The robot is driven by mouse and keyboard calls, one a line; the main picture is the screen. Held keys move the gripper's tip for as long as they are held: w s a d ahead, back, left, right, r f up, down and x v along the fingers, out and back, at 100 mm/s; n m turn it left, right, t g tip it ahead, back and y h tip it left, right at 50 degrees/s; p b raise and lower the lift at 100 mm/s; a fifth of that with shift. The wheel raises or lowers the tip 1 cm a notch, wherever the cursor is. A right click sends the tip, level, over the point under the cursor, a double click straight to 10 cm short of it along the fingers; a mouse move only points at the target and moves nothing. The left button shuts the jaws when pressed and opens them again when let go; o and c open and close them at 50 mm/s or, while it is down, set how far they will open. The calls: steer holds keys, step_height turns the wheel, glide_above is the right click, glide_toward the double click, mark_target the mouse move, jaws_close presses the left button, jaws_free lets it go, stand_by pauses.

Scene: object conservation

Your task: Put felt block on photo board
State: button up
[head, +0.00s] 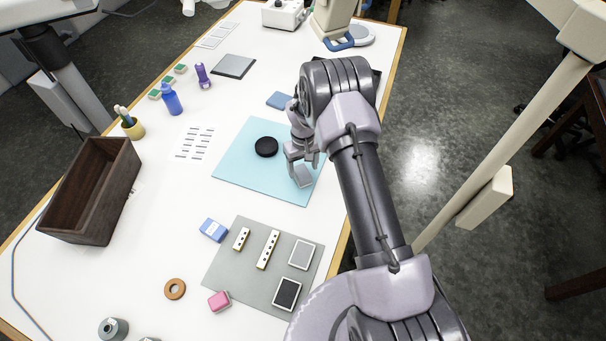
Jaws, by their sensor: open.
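My gripper (301,166) is open over the right part of a light blue mat (240,178). A small grey block-like shape (304,177) shows at its fingertips. I cannot tell whether this is the felt block or part of the gripper, nor whether it touches the mat. The grey board (226,272) in the front, bearing scale bars and framed cards, looks like the photo board. It lies flat, nearer to the camera than my gripper. Its right edge lies close to my arm.
A black disc (266,147) lies on the blue mat, left of my gripper. A blue-white block (214,229) and a pink block (219,301) lie at the grey board's edges. A wooden box (122,190) stands at left.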

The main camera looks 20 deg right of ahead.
step_height(320, 180, up, 16)
step_height(320, 180, up, 14)
steer(key=m+t, duration=0.2)
steer(key=m, duration=0.1)
glide_above(301, 175)
steer(key=s+a, duration=0.2)
steer(key=s, duration=0.5)
steer(key=s+a+r+m+t+y, duration=0.1)
steer(key=s+r, duration=0.3)
steer(key=s, duration=0.7)
steer(key=s+a+r+m+t+y, duration=0.1)
steer(key=s+r, duration=0.4)
steer(key=s, duration=0.7)
steer(key=shift+s+a+r+m+t, duration=0.3)
steer(key=shift+a+m+t, duration=0.3)
steer(key=shift+a+t, duration=0.25)
